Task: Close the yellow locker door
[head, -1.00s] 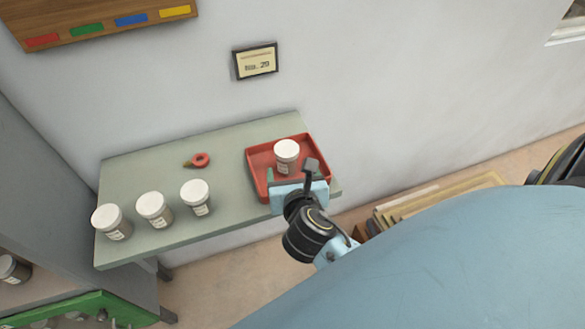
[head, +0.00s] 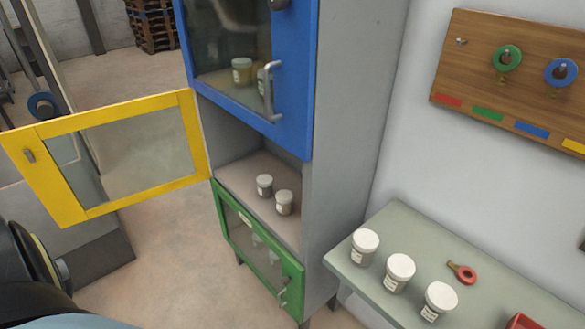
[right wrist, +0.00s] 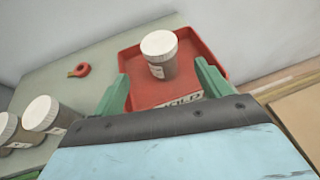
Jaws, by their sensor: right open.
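The yellow locker door (head: 110,128) stands wide open in the head view, swung out to the left of the grey locker (head: 345,130). My right gripper (right wrist: 165,85) shows in the right wrist view, open and empty above the red tray (right wrist: 215,62). A white-lidded jar (right wrist: 160,54) stands in the tray beyond the fingers. My left gripper is not in view.
The blue door (head: 295,120) above and the green door (head: 255,250) below are shut. A side table (head: 400,225) with several jars and a red-tagged key (head: 463,273) stands at the right. A key board (head: 475,70) hangs on the wall.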

